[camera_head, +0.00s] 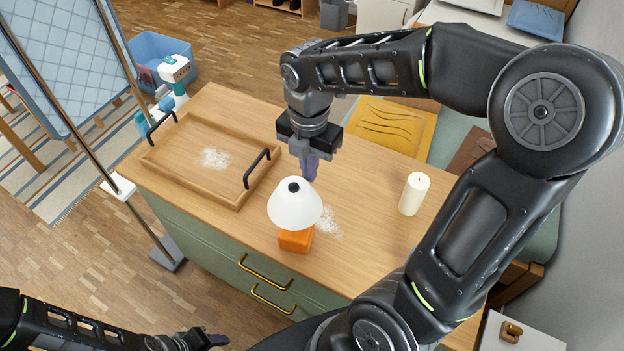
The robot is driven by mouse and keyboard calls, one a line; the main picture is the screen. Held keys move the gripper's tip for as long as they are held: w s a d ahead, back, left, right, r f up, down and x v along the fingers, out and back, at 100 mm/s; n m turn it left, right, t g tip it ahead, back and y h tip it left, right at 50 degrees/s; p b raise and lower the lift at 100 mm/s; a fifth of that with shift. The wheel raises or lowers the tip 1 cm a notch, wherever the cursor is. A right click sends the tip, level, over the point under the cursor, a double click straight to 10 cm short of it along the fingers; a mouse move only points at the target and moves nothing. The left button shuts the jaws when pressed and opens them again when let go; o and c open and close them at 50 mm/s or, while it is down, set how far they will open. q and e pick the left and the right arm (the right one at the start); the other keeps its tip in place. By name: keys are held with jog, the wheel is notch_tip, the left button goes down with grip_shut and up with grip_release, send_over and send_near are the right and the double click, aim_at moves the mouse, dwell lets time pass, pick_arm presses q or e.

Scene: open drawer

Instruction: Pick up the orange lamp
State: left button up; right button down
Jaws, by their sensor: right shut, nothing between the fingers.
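The orange lamp (295,241) stands upright on the wooden top of a green dresser, near its front edge. It has an orange base and a white shade (295,206) with a dark knob on top. My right gripper (309,175) points down just behind the lamp in the picture, its purple fingers shut and empty. I cannot tell whether the fingers touch the shade. My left gripper (215,340) is low at the bottom left, away from the dresser; its fingers are too small and partly hidden to read.
A wooden tray (180,185) with black handles lies left of the lamp. A white candle (413,193) stands to the right. White powder (328,222) is spilled beside the lamp. The dresser has drawers with gold handles (265,272). A metal stand (168,254) is at the left.

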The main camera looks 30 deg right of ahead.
jog(key=r, duration=0.4)
jog(key=shift+d+r, duration=0.15)
jog(key=shift+d, duration=0.05)
